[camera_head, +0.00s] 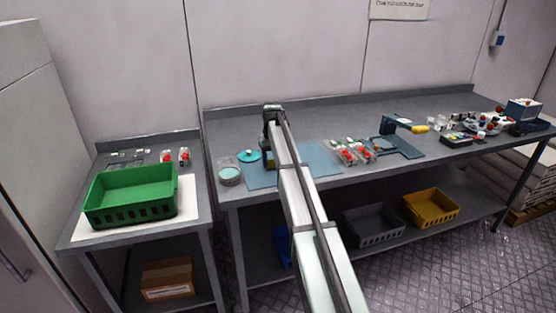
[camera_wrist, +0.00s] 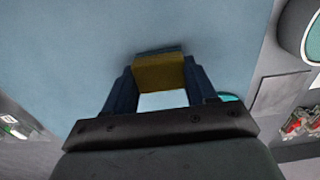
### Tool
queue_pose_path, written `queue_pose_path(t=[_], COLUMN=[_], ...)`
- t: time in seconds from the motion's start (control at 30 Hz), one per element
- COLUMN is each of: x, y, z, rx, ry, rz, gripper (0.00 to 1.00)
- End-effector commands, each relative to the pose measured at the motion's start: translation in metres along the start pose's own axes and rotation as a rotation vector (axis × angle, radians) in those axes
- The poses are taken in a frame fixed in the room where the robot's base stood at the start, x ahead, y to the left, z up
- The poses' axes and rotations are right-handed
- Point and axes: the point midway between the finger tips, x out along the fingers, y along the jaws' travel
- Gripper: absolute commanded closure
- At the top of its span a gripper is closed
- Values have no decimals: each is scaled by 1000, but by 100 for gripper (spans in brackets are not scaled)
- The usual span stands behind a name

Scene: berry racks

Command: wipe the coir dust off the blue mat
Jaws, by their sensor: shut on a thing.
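The blue mat (camera_head: 320,162) lies flat near the front edge of the long grey bench, left of its middle. It fills much of the wrist view (camera_wrist: 60,60) as a plain blue surface. My gripper (camera_wrist: 160,75) is shut on a yellow-olive sponge (camera_wrist: 158,72), held between its two dark blue fingers. In the head view my gripper (camera_head: 269,158) is over the left part of the mat, and my arm covers some of the mat. I cannot tell whether the sponge touches the mat. No coir dust can be made out in either view.
A teal disc (camera_head: 248,156) and a clear round tub (camera_head: 229,174) stand left of the mat. Clear punnets with red berries (camera_head: 355,152) and a blue-grey stand (camera_head: 402,146) are to its right. A green crate (camera_head: 130,195) is on the side table. The bench behind the mat is clear.

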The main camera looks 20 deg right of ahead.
Motion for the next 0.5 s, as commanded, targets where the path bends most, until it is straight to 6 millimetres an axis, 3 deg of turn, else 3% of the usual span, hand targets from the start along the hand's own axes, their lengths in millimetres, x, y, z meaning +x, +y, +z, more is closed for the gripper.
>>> queue_pose_path(t=[0.5], x=[0], y=[52], z=[0], rx=[3], ry=[0], rz=[2], gripper=[72])
